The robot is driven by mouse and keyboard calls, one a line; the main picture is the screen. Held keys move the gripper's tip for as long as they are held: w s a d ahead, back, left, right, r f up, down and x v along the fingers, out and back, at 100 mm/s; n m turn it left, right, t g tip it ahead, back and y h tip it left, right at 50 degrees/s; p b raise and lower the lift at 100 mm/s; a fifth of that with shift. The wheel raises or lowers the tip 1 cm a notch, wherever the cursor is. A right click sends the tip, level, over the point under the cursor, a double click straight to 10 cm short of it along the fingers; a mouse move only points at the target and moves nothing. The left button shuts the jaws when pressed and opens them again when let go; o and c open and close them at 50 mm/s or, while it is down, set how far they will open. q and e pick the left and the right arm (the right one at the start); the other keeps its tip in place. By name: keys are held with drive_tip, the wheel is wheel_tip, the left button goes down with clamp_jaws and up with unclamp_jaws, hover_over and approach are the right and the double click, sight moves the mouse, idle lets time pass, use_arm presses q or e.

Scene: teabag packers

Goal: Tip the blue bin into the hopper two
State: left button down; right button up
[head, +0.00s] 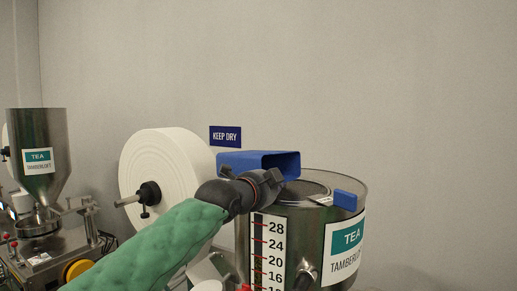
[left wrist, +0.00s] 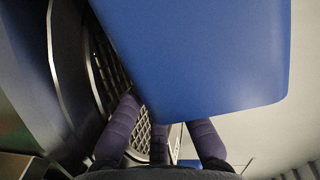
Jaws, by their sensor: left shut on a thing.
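The blue bin (head: 268,162) is held by my left gripper (head: 268,185) above the near steel hopper (head: 345,225), at the left part of its rim. The bin lies on its side, its open end facing right. Its contents are not visible. In the left wrist view the bin (left wrist: 210,50) fills the upper middle, with the dark fingers (left wrist: 165,130) against its lower edge. The hopper's round rim (left wrist: 60,75) and a mesh grate (left wrist: 108,70) show beside and below it. My right gripper is not in view.
A small blue block (head: 345,200) sits at the hopper's right rim. A large white paper roll (head: 155,160) stands just left of the bin. Another steel hopper (head: 40,150) with a TEA label stands far left. A KEEP DRY sign (head: 225,136) hangs on the wall.

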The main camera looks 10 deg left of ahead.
use_arm(q)
drive_tip(key=shift+n, duration=0.8)
drive_tip(key=r+p, duration=0.2)
drive_tip(key=w+d+r+p, duration=0.1)
drive_tip(key=r, duration=0.1)
drive_tip(key=shift+w+d+p, duration=0.1)
drive_tip(key=shift+p, duration=0.25)
drive_tip(key=r+p, duration=0.1)
drive_tip(key=s+r+n+p, duration=0.1)
drive_tip(key=shift+r+g, duration=0.35)
drive_tip(key=shift+g, duration=0.05)
wheel_tip(320, 180, up, 3)
drive_tip(key=shift+s+d+r+n+p, duration=0.1)
drive_tip(key=shift+r+n+p, duration=0.05)
drive_tip(key=shift+n+p, duration=0.95)
drive_tip(key=shift+n+g+h, duration=0.4)
drive_tip(key=shift+n, duration=0.5)
drive_tip(key=r, duration=0.2)
drive_tip(key=s+r, duration=0.1)
drive_tip(key=r, duration=0.1)
drive_tip(key=shift+r, duration=0.1)
